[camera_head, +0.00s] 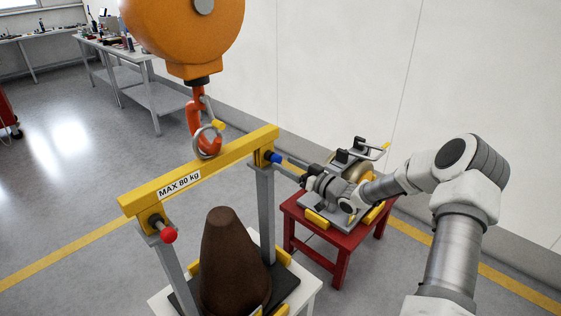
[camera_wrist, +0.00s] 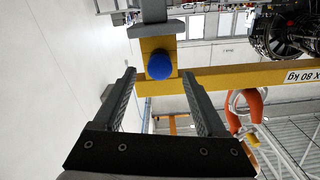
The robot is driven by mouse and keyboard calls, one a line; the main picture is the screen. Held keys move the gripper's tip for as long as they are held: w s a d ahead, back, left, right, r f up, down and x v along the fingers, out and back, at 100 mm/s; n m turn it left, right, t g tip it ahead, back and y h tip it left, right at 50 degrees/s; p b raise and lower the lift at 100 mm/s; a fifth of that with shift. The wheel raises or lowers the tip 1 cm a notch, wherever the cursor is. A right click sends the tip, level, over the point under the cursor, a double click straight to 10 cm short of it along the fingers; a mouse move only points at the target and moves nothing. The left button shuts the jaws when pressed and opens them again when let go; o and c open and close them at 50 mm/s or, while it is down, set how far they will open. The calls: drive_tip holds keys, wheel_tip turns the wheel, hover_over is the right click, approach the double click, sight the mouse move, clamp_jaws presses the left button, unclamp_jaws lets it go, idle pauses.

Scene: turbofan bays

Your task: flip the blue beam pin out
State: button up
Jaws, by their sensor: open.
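The blue beam pin (camera_head: 277,158) sits at the right end of the yellow lifting beam (camera_head: 207,168), its round blue knob facing my gripper. In the wrist view the blue knob (camera_wrist: 159,65) shows against the yellow beam end (camera_wrist: 155,45), between and beyond the fingertips. My gripper (camera_head: 288,168) is open and reaches in from the right, close to the knob. Its two fingers also show in the wrist view (camera_wrist: 158,74), one on each side of the knob's line, with nothing held. I cannot tell whether the fingertips overlap the knob in depth.
The beam hangs from an orange hoist (camera_head: 185,40) by a red hook (camera_head: 195,118). A red-knobbed pin (camera_head: 168,235) is at its left end. A red table (camera_head: 338,255) with a fixture stands behind my gripper.

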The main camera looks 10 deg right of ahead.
sight(280, 160)
drive_tip(key=shift+x, duration=1.65)
clamp_jaws()
